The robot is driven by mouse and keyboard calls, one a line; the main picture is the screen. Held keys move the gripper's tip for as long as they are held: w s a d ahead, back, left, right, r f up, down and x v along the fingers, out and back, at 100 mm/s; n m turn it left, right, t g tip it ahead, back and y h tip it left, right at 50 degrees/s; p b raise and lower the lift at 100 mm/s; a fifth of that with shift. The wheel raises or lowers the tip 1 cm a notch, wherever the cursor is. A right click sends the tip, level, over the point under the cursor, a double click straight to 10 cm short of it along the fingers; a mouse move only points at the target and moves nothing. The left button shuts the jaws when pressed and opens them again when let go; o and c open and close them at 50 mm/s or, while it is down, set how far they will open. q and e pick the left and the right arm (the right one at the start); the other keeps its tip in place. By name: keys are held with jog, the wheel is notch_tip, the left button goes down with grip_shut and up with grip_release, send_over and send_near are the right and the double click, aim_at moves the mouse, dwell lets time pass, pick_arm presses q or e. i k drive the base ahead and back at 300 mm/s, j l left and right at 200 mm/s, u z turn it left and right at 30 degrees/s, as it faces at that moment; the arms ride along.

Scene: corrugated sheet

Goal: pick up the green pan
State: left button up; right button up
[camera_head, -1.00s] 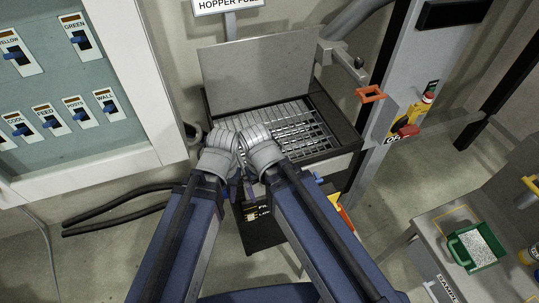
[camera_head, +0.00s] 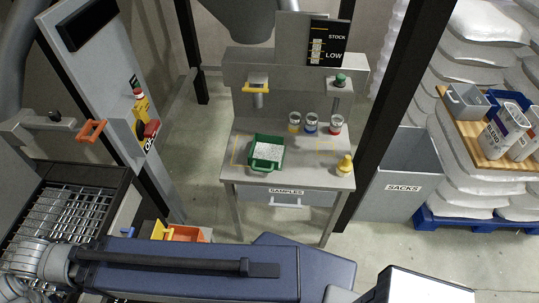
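The green pan (camera_head: 277,140) sits on the grey samples table (camera_head: 233,169), toward its left side. It holds pale granular material, and its green handle points toward the table's front edge. My arm links cross the bottom of the camera_head view, well in front of the table and apart from the pan. Neither gripper's fingers can be made out.
Three small jars (camera_head: 311,123) stand behind and right of the pan, and a yellow object (camera_head: 345,164) sits at the table's right front. A dark post (camera_head: 380,110) and a sacks bin (camera_head: 402,170) stand right. An orange bin (camera_head: 185,233) is front left.

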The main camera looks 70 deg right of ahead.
aim_at(267, 153)
jog(key=z, duration=1.75)
jog(key=k+j+z, duration=0.1)
jog(key=z, duration=0.25)
jog(key=j+z, duration=0.1)
jog(key=z, duration=0.25)
jog(key=j, duration=0.15)
jog(key=i, duration=0.2)
jog(key=k+l+u, duration=0.25)
jog(key=l, duration=0.35)
jog(key=k+l+u, duration=0.25)
jog(key=k+l, duration=0.2)
jog(key=j+u, duration=0.25)
jog(key=u, duration=0.25)
jog(key=j+u, duration=0.25)
jog(key=u, duration=0.25)
jog(key=i+j+u, duration=0.15)
jog(key=u, duration=0.35)
